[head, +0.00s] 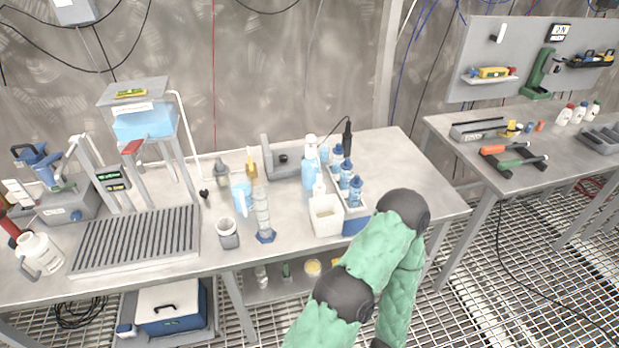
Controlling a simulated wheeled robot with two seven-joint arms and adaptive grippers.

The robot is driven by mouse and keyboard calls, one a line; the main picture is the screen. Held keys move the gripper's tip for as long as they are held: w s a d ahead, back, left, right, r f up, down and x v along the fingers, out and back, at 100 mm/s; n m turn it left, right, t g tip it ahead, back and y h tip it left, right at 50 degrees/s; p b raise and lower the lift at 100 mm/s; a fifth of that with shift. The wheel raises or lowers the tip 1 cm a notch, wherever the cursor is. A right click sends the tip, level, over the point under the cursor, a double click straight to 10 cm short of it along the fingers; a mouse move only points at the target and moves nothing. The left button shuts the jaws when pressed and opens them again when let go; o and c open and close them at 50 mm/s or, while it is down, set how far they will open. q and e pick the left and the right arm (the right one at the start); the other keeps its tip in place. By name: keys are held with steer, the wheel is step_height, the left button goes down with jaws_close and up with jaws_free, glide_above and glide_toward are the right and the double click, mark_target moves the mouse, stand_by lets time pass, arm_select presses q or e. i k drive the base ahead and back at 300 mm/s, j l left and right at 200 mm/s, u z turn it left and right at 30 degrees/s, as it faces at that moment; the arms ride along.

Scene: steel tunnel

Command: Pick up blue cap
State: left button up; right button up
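Several small bottles with blue tops stand in a rack (355,222) with a blue front, at the right part of the near bench. Their blue caps show at the back (338,150), the middle (346,166) and the front (356,183). I cannot tell which is the task's blue cap. A small light-blue item (323,154) stands just left of the rack; I cannot tell whether it is a loose cap. My green-sleeved arm bends in front of the bench, right of the rack. Neither gripper is in view.
A white container (326,215), a spray bottle (309,165), a graduated cylinder (263,215) and a grey cup (228,234) crowd the bench near the rack. A ribbed grey drain rack (135,245) lies at left. The bench's right end (425,190) is clear. A second bench (500,185) holds tools.

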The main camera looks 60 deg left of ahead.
mark_target(338, 150)
steer(key=i+u, duration=0.1)
steer(key=u, duration=0.75)
steer(key=i+u, duration=0.15)
steer(key=u, duration=0.3)
steer(key=l+u, duration=0.15)
steer(key=u, duration=0.25)
steer(key=i+l+u, duration=0.1)
steer(key=u, duration=0.35)
steer(key=i+l+u, duration=0.15)
steer(key=l+u, duration=0.15)
steer(key=l, duration=0.2)
steer(key=i+l+u, duration=0.25)
steer(key=l, duration=0.25)
steer(key=l+u, duration=0.3)
steer(key=l, duration=0.65)
